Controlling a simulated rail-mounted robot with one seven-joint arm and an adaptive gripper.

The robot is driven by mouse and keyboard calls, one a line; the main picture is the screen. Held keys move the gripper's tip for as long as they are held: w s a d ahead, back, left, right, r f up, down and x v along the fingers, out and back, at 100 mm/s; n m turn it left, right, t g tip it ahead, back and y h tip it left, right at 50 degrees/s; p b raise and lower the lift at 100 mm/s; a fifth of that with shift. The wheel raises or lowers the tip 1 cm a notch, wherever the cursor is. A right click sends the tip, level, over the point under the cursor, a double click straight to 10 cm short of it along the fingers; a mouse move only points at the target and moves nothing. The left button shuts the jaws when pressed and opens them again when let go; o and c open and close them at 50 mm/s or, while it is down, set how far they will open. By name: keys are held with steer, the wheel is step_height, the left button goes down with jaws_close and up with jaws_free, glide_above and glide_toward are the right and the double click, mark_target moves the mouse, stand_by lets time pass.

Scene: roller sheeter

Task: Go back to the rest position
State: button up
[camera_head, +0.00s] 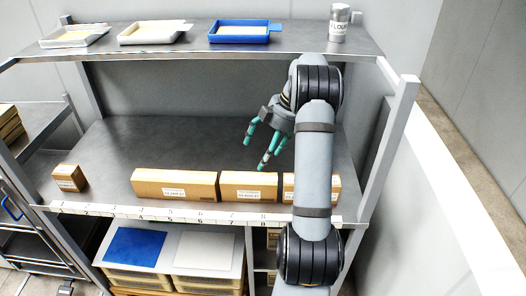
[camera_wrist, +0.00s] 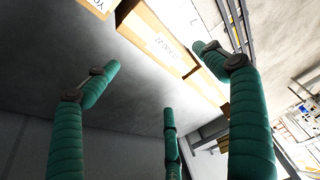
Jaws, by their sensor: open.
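My gripper (camera_head: 258,152) has teal fingers and hangs over the middle shelf (camera_head: 150,145), behind the row of cardboard boxes. Its fingers are spread and hold nothing. In the wrist view my gripper (camera_wrist: 155,75) shows several spread teal fingers, with the shelf surface and the labelled boxes beyond them. My arm rises in front of the right side of the shelf and bends back to the gripper.
A long box (camera_head: 175,186), a middle box (camera_head: 248,187) and a partly hidden right box (camera_head: 296,187) line the shelf's front edge. A small box (camera_head: 69,178) stands at left. The top shelf holds trays, including a blue tray (camera_head: 240,31), and a canister (camera_head: 339,22).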

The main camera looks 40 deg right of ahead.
mark_target(249, 175)
steer(key=p+x, duration=0.2)
steer(key=x, duration=0.9)
steer(key=shift+s+a+f+p, duration=0.1)
steer(key=shift+p, duration=0.2)
steer(key=shift+w+f, duration=0.2)
steer(key=shift+f, duration=0.05)
steer(key=shift+r+b, duration=0.7)
steer(key=shift+r, duration=1.7)
